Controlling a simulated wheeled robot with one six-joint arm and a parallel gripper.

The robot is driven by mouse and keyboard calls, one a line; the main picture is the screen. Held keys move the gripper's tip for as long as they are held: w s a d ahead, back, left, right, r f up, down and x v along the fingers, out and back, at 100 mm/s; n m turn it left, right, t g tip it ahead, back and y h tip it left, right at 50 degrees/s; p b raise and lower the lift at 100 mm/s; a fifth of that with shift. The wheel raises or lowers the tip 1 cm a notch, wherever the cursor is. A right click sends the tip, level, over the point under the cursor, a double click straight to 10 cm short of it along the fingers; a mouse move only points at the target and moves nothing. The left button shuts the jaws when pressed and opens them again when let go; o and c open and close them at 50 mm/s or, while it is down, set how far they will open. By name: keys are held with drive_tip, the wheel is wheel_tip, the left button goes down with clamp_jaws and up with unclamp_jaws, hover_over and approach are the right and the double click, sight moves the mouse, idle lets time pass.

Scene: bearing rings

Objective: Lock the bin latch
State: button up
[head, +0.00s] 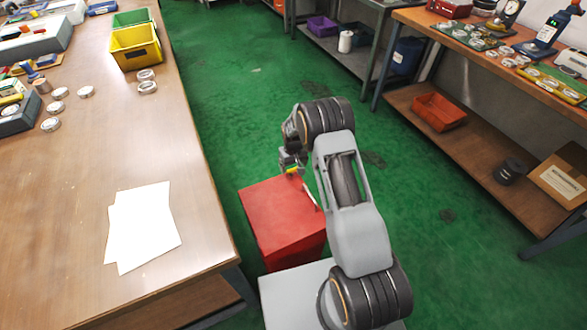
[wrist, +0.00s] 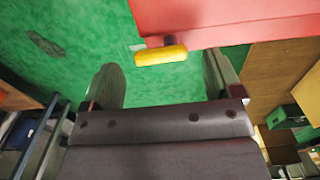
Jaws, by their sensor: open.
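The red bin (head: 278,215) stands on the green floor beside the wooden table, with its lid down. A small yellow latch (head: 293,170) shows at the bin's far edge. In the wrist view the yellow latch (wrist: 161,55) lies across the picture against the red bin edge (wrist: 230,20). My gripper (head: 292,158) is at that far edge of the bin. In the wrist view my gripper (wrist: 164,80) is open, with one dark finger on each side. The latch is beyond and between the fingertips, not gripped. Whether a finger touches it I cannot tell.
The wooden table (head: 60,220) at left holds white sheets (head: 143,225), several rings, and yellow (head: 136,46) and green bins. A workbench (head: 480,60) with a lower shelf runs along the right. Green floor (head: 235,100) is clear behind the bin.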

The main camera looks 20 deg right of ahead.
drive_tip(key=shift+f, duration=0.9)
drive_tip(key=shift+c, duration=0.2)
drive_tip(key=c, duration=0.9)
